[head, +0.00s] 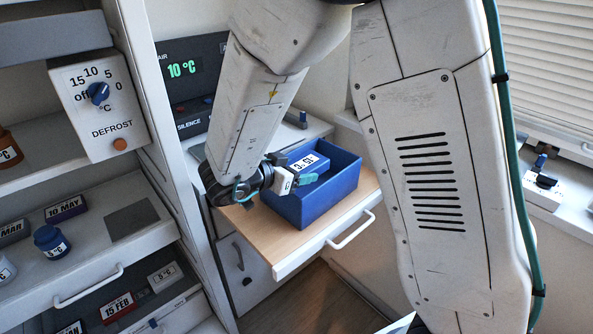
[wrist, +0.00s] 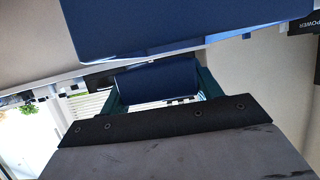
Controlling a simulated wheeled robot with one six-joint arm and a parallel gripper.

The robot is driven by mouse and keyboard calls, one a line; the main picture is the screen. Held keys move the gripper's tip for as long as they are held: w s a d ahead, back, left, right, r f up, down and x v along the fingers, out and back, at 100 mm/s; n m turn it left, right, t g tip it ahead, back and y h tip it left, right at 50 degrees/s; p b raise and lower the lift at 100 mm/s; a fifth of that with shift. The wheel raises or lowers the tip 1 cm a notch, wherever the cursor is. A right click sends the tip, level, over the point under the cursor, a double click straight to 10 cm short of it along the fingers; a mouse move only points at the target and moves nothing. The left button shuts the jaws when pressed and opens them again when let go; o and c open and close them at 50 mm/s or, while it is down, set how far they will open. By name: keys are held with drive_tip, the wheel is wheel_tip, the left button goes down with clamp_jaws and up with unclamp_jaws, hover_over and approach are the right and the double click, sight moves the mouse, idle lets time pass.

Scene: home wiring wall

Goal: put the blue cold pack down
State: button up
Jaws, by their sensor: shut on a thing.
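The blue cold pack (head: 313,160) carries a white label that reads upside down in the head view. My gripper (head: 300,178) is shut on it, with a teal finger showing at its near side. The pack is at the opening of a blue open-topped bin (head: 318,203), within its rim as seen from the head. I cannot tell whether it touches the bin floor. In the wrist view the pack (wrist: 155,80) sits between the two teal fingers, and a large blue surface, probably the bin, fills the top.
The bin stands on a wooden pull-out shelf (head: 255,232) with a white handle. On the left, an open cabinet holds a blue jar (head: 51,241) and several labelled packs in drawers. A display panel (head: 190,75) reads 10 °C. A white socket strip (head: 543,190) lies on the right sill.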

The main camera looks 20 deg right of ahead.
drive_tip(key=shift+f, duration=0.6)
drive_tip(key=o, duration=1.1)
drive_tip(key=shift+o, duration=0.2)
drive_tip(key=shift+r, duration=0.3)
drive_tip(key=v, duration=1.2)
drive_tip(key=shift+r, duration=0.35)
